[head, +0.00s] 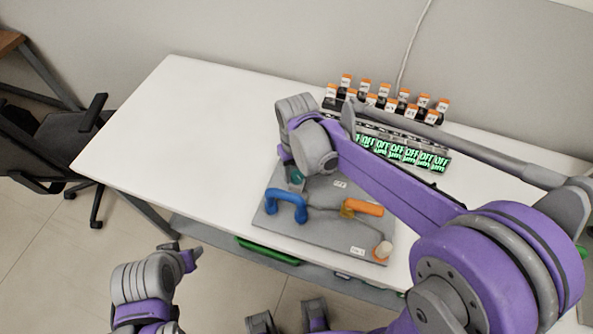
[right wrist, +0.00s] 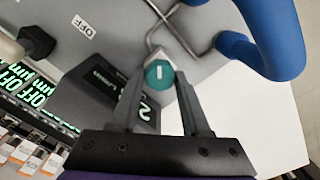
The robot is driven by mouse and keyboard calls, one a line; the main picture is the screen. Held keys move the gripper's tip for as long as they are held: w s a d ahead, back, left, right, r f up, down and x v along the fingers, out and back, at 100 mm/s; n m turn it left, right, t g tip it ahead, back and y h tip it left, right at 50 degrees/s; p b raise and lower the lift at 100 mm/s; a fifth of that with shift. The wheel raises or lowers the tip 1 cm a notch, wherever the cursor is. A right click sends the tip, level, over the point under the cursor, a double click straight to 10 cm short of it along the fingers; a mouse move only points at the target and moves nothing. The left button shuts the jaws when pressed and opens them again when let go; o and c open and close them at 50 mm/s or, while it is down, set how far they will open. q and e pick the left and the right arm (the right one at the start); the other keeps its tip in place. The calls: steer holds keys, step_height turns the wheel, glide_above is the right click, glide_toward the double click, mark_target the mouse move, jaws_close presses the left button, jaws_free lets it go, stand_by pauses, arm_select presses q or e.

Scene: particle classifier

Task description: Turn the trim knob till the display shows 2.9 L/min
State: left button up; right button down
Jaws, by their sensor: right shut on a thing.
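The trim knob is a round teal knob (right wrist: 159,73) with a pale mark, on the dark flow unit (right wrist: 90,90). My right gripper (right wrist: 158,80) is shut on it, one finger on each side. The unit's display (right wrist: 146,112) shows a "2" beside the finger; the rest of the reading is hidden. In the head view the teal knob (head: 296,176) shows just under my right gripper (head: 294,172), and the hand hides the display. My left gripper (head: 188,258) is low at the left, off the table; its jaws are unclear.
The grey board (head: 325,228) bears a blue handle (head: 287,204), an orange handle (head: 362,207) and bent metal tubing (right wrist: 180,30). Behind it, a row of green displays (head: 405,152) reads OFF, with several orange-capped bottles (head: 366,86) beyond. The table's left part (head: 170,130) is clear.

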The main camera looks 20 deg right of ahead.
mark_target(297, 174)
steer(key=shift+c, duration=1.8)
jaws_free()
step_height(297, 174, up, 11)
steer(key=shift+p, duration=0.45)
steer(key=shift+f, duration=0.1)
steer(key=s+d+f+m+t, duration=0.1)
steer(key=s+d+f+t, duration=0.1)
steer(key=s, duration=0.5)
steer(key=s+d+f+t, duration=0.3)
steer(key=s+d+f, duration=0.1)
steer(key=s, duration=0.3)
steer(key=shift+s+d+f+m+p, duration=0.2)
steer(key=shift+d+f+m+p, duration=0.15)
steer(key=shift+f, duration=0.3)
